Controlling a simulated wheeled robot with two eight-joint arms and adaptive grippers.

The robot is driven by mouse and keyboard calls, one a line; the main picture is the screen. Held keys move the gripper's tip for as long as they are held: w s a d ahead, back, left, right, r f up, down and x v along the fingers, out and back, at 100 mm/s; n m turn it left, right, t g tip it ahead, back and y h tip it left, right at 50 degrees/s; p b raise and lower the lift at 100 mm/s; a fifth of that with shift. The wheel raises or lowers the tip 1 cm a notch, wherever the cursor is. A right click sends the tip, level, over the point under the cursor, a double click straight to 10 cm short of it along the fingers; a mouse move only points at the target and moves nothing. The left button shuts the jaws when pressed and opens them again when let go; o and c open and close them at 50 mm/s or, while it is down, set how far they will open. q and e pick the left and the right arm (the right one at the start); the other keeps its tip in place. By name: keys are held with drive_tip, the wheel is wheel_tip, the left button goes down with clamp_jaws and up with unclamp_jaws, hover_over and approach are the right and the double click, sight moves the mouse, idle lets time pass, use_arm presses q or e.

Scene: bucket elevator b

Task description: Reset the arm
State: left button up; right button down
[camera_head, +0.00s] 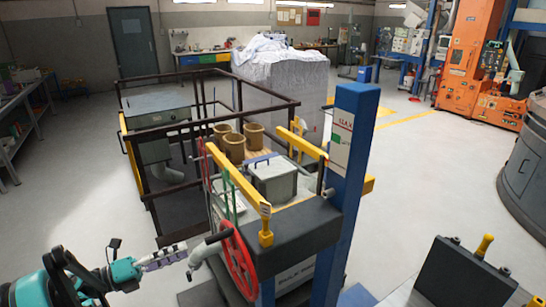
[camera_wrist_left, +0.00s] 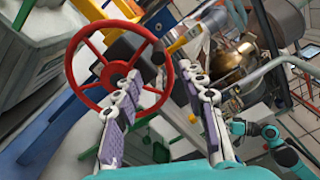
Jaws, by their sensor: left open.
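My left gripper (camera_head: 187,251) is open in the head view, at the lower left beside the red handwheel (camera_head: 238,264). In the left wrist view its two purple-padded fingers (camera_wrist_left: 168,92) are spread wide with nothing held between them. The red handwheel (camera_wrist_left: 72,60) fills the upper left there, and the left finger overlaps its right side. I cannot tell whether that finger touches the wheel. My right gripper is not seen in the head view.
A blue post (camera_head: 347,175) and a yellow lever (camera_head: 238,180) stand by the wheel. Brown buckets (camera_head: 232,147) sit behind, inside dark railings (camera_head: 160,192). A dark panel with a yellow knob (camera_head: 465,275) is at the lower right. The floor at left is clear.

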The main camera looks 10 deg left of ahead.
use_arm(q)
drive_tip(key=w+d+r+n+t+y, duration=0.1)
drive_tip(key=w+r+n+t+y, duration=0.45)
drive_tip(key=r+n, duration=0.3)
drive_tip(key=w+r+n+t+y, duration=0.45)
drive_tip(key=r+n+y, duration=0.3)
drive_tip(key=r, duration=0.25)
drive_tip(key=s+d+f+n+g, duration=0.7)
drive_tip(key=s+f, duration=0.3)
drive_tip(key=f, duration=0.3)
drive_tip(key=s+d+f+n+g, duration=0.8)
drive_tip(key=s+d+f+n, duration=0.1)
drive_tip(key=f, duration=0.4)
drive_tip(key=shift+s+d+n, duration=0.4)
drive_tip(key=shift+s+d, duration=0.35)
drive_tip(key=shift+s, duration=0.2)
